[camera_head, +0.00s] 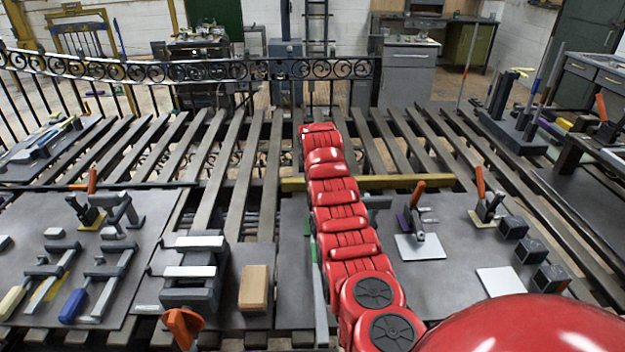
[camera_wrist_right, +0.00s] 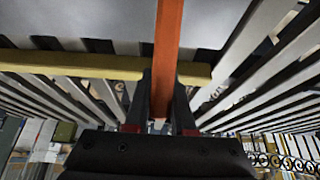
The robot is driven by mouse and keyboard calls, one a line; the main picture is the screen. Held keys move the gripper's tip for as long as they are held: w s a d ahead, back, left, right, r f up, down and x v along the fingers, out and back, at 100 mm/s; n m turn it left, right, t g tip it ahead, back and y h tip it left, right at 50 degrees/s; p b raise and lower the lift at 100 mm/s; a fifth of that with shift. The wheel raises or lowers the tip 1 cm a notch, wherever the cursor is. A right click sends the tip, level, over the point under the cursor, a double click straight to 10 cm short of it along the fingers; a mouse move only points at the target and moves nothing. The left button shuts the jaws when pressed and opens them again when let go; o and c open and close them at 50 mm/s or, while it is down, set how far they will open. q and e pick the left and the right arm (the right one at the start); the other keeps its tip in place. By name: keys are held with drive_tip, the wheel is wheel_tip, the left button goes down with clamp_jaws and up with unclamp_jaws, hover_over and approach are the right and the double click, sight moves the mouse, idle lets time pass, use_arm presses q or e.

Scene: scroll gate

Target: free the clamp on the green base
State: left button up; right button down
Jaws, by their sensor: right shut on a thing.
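My right gripper (camera_wrist_right: 162,88) has its two dark fingers shut on an orange handle (camera_wrist_right: 168,40) in the right wrist view. The clamp that this handle belongs to is mostly outside that view. In the head view my red right arm hides the gripper and the handle. A thin green strip (camera_head: 313,248) shows at the left edge of the arm, and a grey metal part (camera_head: 378,203) at its right; I cannot tell whether the strip is the green base. My left gripper is not in view.
A clamp with an orange-brown handle (camera_head: 417,193) and purple base stands right of the arm, another orange-handled clamp (camera_head: 480,182) farther right. A yellow bar (camera_head: 400,182) runs along the panel's far edge. A vise (camera_head: 193,270) and a wooden block (camera_head: 254,288) stand left.

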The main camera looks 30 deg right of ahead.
drive_tip(key=c, duration=0.8)
unclamp_jaws()
drive_tip(key=shift+w+f, duration=0.1)
drive_tip(key=shift+f, duration=0.05)
drive_tip(key=shift+o, duration=0.2)
drive_tip(key=v, duration=1.1)
drive_tip(key=shift+r, duration=0.35)
drive_tip(key=p+v, duration=0.6)
drive_tip(key=p, duration=0.6)
drive_tip(key=shift+p, duration=0.35)
drive_tip(key=shift+f, duration=0.2)
